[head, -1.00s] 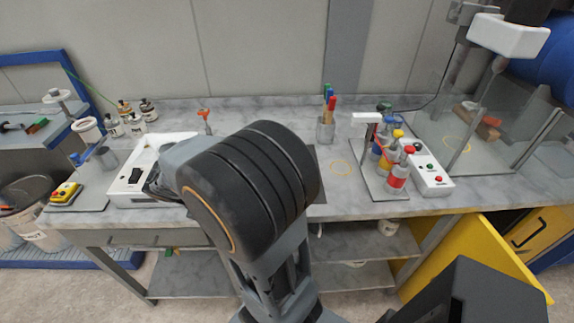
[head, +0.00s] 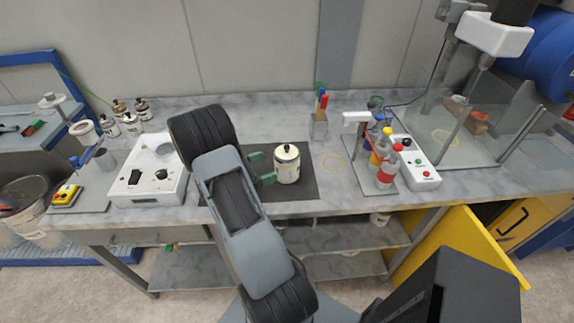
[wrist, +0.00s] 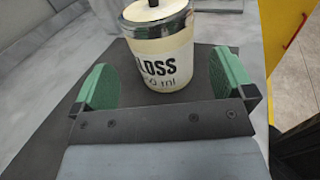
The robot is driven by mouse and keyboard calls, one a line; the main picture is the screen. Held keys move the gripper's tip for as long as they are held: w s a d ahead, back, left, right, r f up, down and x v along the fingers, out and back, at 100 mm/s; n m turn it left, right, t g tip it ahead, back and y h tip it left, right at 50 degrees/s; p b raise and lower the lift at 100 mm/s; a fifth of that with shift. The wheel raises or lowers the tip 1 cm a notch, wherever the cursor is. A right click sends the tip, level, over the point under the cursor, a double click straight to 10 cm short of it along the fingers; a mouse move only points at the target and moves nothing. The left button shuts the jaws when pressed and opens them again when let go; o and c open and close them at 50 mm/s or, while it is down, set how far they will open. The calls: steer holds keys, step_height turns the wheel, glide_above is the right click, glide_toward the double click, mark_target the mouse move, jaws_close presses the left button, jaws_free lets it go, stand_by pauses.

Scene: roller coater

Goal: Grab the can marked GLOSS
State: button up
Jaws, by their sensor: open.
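In the wrist view the can (wrist: 160,52) shows black lettering, "LOSS" and "ml", with the first letter cut off by the curve. My gripper (wrist: 167,80) is open, with one green pad on each side of the can and visible gaps to it. The can is a little beyond the pads. In the head view my gripper (head: 262,168) is just left of the can.
A rack of colored bottles (head: 384,160) and a white button box (head: 420,168) stand to the right. A brush holder (head: 319,127) is behind. Several small bottles (head: 130,115) stand at the back left.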

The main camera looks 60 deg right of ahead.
mark_target(284, 159)
steer(key=shift+p+x, duration=1.2)
steer(key=shift+x, duration=2.55)
steer(key=shift+w, duration=0.1)
steer(key=shift+c, duration=0.5)
steer(key=shift+d+r, duration=0.1)
steer(key=c, duration=0.9)
steer(key=shift+c, duration=0.2)
